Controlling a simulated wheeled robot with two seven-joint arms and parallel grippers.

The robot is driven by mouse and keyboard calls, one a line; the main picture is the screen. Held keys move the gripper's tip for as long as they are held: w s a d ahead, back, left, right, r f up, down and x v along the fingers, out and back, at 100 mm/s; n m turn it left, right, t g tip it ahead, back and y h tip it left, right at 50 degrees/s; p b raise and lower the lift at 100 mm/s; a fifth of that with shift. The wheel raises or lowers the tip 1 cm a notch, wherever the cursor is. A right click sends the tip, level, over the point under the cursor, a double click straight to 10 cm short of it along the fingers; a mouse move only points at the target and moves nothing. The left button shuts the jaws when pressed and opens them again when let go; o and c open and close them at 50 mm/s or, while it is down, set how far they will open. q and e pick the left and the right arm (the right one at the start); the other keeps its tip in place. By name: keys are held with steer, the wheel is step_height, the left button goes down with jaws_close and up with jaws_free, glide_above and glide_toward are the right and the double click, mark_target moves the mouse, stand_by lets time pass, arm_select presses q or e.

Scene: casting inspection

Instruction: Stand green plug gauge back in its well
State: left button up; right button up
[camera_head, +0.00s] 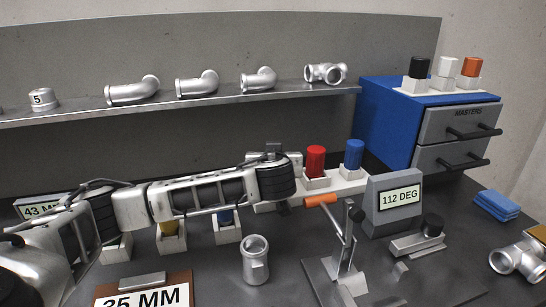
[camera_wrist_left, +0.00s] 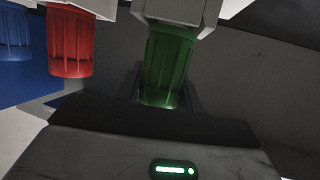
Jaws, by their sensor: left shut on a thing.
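The green plug gauge (camera_wrist_left: 168,65) shows in the left wrist view between the fingers of my left gripper (camera_wrist_left: 162,98). The gripper is shut on it. The gauge's far end meets a white well block (camera_wrist_left: 178,10); I cannot tell how deep it sits. In the head view my left gripper (camera_head: 281,202) is at the left end of the white well rack (camera_head: 345,188), and its wrist hides the green gauge. My right gripper is not in view.
A red gauge (camera_head: 315,160) and a blue gauge (camera_head: 354,153) stand in the rack close to the right. The 112 DEG display (camera_head: 385,215) and an orange-handled fixture (camera_head: 345,250) are nearby. A pipe fitting (camera_head: 255,262) stands in front.

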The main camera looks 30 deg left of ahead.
arm_select(q)
steer(key=o, duration=1)
steer(key=shift+f, duration=0.1)
steer(key=shift+r+p, duration=0.4)
steer(key=shift+r, duration=0.1)
steer(key=v, duration=1.2)
steer(key=shift+r, duration=0.1)
